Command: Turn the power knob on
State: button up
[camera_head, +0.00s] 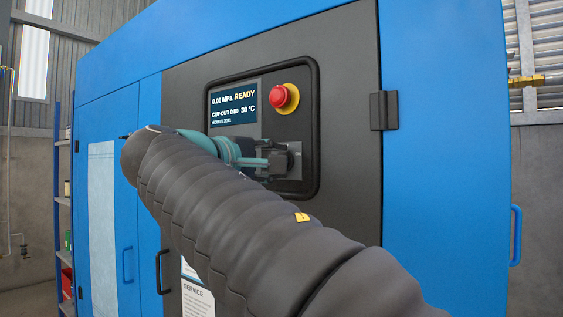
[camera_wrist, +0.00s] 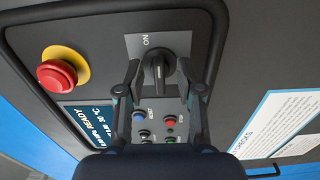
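The power knob (camera_wrist: 158,70) is black and sits on a grey plate (camera_wrist: 178,42) with an "ON" mark, at the top middle of the wrist view. Its grip bar runs roughly up and down in that view. My gripper (camera_wrist: 159,76) is open, with one finger on each side of the knob. A narrow gap seems to show on both sides; I cannot tell whether either finger touches. In the head view my gripper (camera_head: 276,160) is at the panel's lower right, over the plate (camera_head: 295,158), and hides most of the knob.
A red emergency button (camera_head: 280,96) on a yellow base is just above the knob. The display (camera_head: 233,102) beside it reads READY. Small blue, red and other buttons (camera_wrist: 155,125) lie between my fingers in the wrist view. A hinge (camera_head: 383,110) is at right.

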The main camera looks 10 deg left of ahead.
jog(key=v, duration=1.1)
jog(key=shift+s, duration=0.35)
jog(key=shift+a, duration=0.15)
